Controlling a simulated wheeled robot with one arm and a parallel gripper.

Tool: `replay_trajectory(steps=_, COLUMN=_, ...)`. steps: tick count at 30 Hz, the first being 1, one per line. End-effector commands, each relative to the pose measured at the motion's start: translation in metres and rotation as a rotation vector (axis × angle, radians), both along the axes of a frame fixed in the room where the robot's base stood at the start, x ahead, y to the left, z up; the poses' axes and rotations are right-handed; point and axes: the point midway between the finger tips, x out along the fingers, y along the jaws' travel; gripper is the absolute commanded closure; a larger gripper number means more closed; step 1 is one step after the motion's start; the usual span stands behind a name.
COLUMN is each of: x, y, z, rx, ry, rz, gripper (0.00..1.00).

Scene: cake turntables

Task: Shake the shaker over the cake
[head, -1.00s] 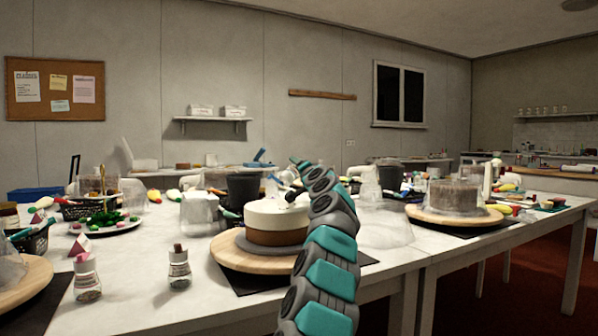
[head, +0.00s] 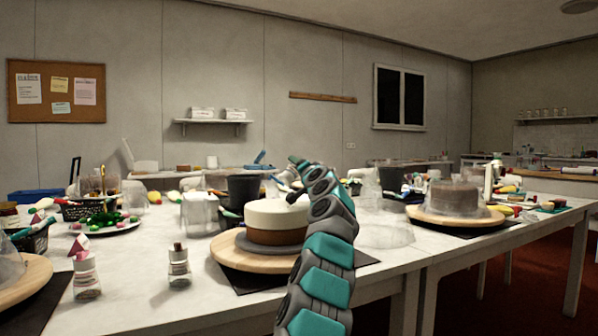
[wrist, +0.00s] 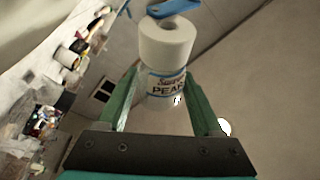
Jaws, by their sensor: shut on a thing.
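In the wrist view my gripper (wrist: 160,88) is shut on a white shaker (wrist: 166,48), whose blue-edged label partly reads "PEAR". The shaker sits between the green fingers, and a blue piece shows at its far end. In the head view the cake (head: 277,214), white above and brown below, stands on a turntable (head: 232,257) with a light wooden disc and grey top. My arm reaches up in front of the cake's right side. My gripper and the shaker are mostly hidden behind it there, so their exact place over the cake cannot be told.
Two small jars, one with a pink top (head: 86,277) and one with a brown top (head: 179,266), stand left of the turntable. A dark pot (head: 243,188) is behind the cake. Another turntable (head: 428,216) with a brown cake stands right. A plate of sweets (head: 105,228) is left.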

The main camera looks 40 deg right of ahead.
Motion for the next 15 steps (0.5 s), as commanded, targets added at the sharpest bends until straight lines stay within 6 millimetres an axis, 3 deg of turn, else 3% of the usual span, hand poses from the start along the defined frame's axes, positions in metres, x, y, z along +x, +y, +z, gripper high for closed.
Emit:
replay_trajectory(steps=10, x=-0.001, y=-0.007, z=0.010, rx=-0.001, ry=-0.002, rz=-0.003, gripper=1.00)
replay_trajectory(steps=15, x=-0.001, y=0.000, z=-0.001, rx=0.001, ry=-0.003, rz=0.001, gripper=1.00)
